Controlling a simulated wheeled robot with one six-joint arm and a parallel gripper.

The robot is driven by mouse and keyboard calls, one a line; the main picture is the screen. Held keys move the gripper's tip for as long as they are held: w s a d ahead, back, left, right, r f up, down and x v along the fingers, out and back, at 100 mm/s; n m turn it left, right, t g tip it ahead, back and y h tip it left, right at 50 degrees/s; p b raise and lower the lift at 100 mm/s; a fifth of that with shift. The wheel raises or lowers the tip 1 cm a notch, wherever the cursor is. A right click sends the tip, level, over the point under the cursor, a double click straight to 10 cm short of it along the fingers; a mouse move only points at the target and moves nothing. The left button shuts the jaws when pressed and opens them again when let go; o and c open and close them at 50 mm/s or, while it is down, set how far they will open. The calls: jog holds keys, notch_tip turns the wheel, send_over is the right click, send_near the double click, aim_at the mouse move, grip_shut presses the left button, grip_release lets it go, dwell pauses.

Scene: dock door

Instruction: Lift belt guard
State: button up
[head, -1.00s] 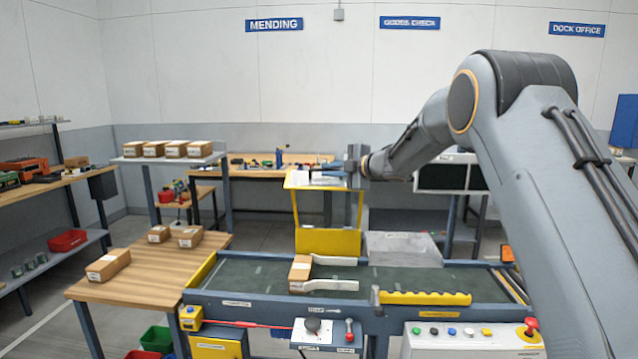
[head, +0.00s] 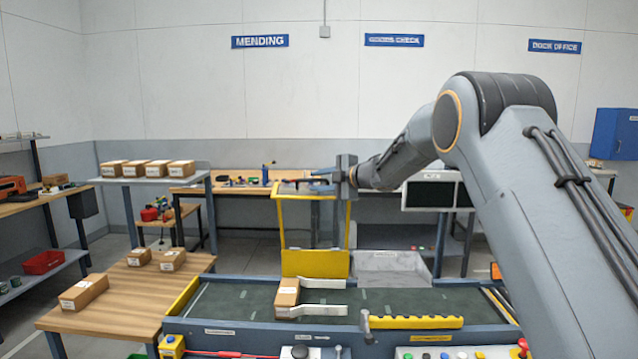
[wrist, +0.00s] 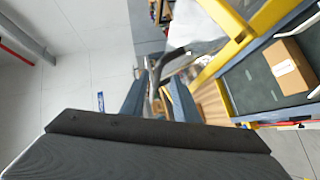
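The belt guard (head: 315,264) is a yellow frame with a solid yellow lower panel and a clear upper part. It stands upright at the far side of the conveyor in the head view. My gripper (head: 318,184) is at the guard's top edge, its fingers pointing left. In the wrist view the guard's yellow frame (wrist: 240,32) and clear panel are at the upper right. A curved grey handle runs between the two fingers of my gripper (wrist: 158,88). I cannot tell whether the fingers press on it.
The conveyor (head: 240,300) carries a carton (head: 287,294) between pale guides. A wooden table (head: 120,302) with cartons stands at left. A grey tray (head: 392,265) sits right of the guard.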

jog(key=shift+s+a+f, duration=0.1)
jog(key=shift+a, duration=0.15)
jog(key=shift+s+d, duration=0.1)
jog(key=b+v, duration=0.2)
jog(key=v, duration=0.5)
jog(key=shift+d+b, duration=0.25)
jog(key=shift+b, duration=0.15)
jog(key=shift+s, duration=0.1)
